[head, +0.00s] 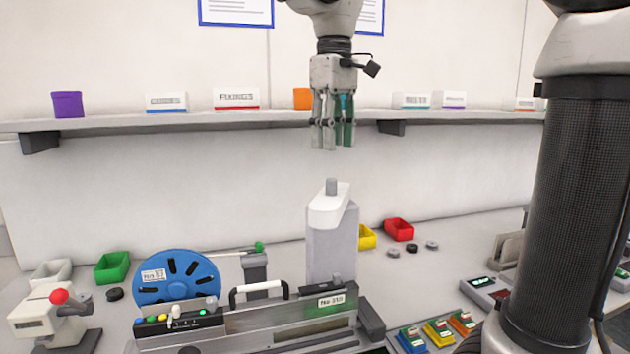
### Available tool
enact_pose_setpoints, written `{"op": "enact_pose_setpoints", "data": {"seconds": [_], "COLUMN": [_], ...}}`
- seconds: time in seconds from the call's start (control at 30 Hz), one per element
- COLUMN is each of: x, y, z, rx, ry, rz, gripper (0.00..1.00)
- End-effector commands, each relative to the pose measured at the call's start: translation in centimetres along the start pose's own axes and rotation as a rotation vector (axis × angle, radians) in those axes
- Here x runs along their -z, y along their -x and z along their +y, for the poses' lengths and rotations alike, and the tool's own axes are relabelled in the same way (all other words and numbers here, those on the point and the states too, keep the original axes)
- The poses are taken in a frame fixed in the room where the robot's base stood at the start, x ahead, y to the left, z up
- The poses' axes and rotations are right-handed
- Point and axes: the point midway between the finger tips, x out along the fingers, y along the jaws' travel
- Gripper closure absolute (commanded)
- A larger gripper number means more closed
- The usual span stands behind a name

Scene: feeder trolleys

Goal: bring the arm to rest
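My gripper (333,146) hangs pointing down at the upper middle of the head view, in front of the wall shelf. Its fingers hang roughly parallel with their tips apart, so it looks open. Nothing shows between them. It is above the white and grey upright unit (331,240) with a small grey knob on top, and clear air separates the two. The upper part of my arm is cut off by the top edge of the picture.
The shelf (200,121) behind carries a purple bin (68,104), an orange bin and several label cards. Below are a blue reel (175,278), a feeder trolley with a white handle (258,290), green (112,267), yellow and red bins (399,230). My dark column fills the right.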

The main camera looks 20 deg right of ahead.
Motion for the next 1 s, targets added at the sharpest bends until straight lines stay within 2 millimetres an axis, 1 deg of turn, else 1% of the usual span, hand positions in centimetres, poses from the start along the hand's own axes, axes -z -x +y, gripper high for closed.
{"op": "enact_pose_setpoints", "data": {"seconds": [0.23, 0.27, 0.33, 0.37, 0.47, 0.5, 0.57, 0.6, 0.67, 0.7, 0.8, 0.83, 0.9, 1.0], "x": [0.0, -0.2, -1.1, -1.8, -5.5, -7.4, -10.4, -12.2, -14.8, -16.3, -19.1, -19.7, -20.6, -21.2], "y": [0.0, -0.1, -0.4, -0.8, -2.9, -4.2, -6.4, -8.0, -10.3, -11.9, -15.0, -15.8, -17.0, -17.8], "z": [0.0, 0.1, 0.5, 0.9, 2.4, 3.0, 3.8, 4.1, 4.5, 4.6, 4.6, 4.6, 4.5, 4.5], "rx": [0.0, 0.0, -0.002, -0.004, -0.014, -0.02, -0.031, -0.04, -0.054, -0.062, -0.081, -0.085, -0.093, -0.097], "ry": [-0.001, -0.004, -0.024, -0.041, -0.127, -0.172, -0.242, -0.288, -0.352, -0.39, -0.464, -0.48, -0.507, -0.523], "rz": [0.0, 0.002, 0.016, 0.026, 0.085, 0.117, 0.166, 0.198, 0.245, 0.271, 0.326, 0.337, 0.357, 0.369], "gripper": [0.61, 0.61, 0.61, 0.61, 0.61, 0.61, 0.61, 0.61, 0.61, 0.61, 0.61, 0.61, 0.61, 0.61]}}
